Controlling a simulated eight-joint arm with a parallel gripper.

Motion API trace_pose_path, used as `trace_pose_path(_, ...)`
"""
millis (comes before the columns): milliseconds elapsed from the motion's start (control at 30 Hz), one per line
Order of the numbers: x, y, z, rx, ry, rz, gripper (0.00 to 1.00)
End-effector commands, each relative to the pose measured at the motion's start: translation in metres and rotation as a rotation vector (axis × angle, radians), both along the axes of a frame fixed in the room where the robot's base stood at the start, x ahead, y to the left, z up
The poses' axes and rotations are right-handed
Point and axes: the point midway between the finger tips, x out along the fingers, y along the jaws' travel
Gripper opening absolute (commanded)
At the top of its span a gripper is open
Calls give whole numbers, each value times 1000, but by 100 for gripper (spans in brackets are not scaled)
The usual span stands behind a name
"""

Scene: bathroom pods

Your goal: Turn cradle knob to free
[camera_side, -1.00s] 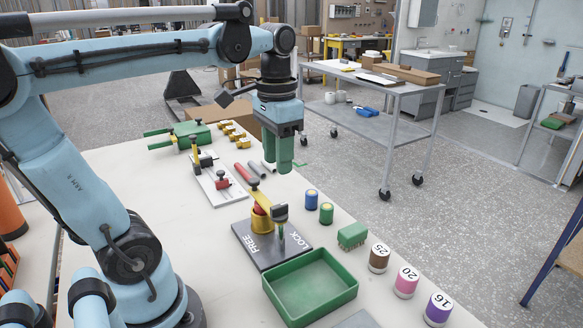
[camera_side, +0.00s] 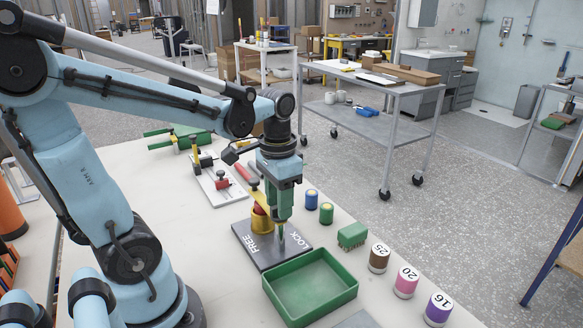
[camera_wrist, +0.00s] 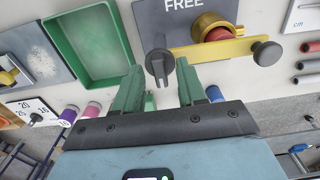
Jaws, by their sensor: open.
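The cradle knob (camera_wrist: 158,65) is a dark grey grip with a raised bar. It shows between my gripper's two fingertips in the wrist view, with no clear contact. It stands on the dark plate (camera_side: 252,249) marked FREE and LOCK; in the side view it is mostly hidden behind my gripper (camera_side: 280,217). My gripper is open, with green fingers pointing down over the knob. The brass cradle (camera_wrist: 208,25) holds a red cylinder (camera_wrist: 218,34) under a yellow strap (camera_wrist: 222,50) with a black end knob (camera_wrist: 266,53).
An empty green tray (camera_side: 310,287) lies close in front of the plate. Blue (camera_side: 312,200) and green (camera_side: 326,213) cylinders and a green block (camera_side: 352,236) stand to the right.

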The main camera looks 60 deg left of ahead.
Motion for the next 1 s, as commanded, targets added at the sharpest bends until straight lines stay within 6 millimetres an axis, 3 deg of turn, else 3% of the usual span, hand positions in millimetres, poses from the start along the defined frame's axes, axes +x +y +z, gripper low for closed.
trace_pose_path(167,0,0,0,0,0,0,39)
trace_pose_path(433,0,0,0,0,0,0,0)
trace_pose_path(767,0,0,0,0,0,22,0)
trace_pose_path(1000,0,0,0,0,0,133,0)
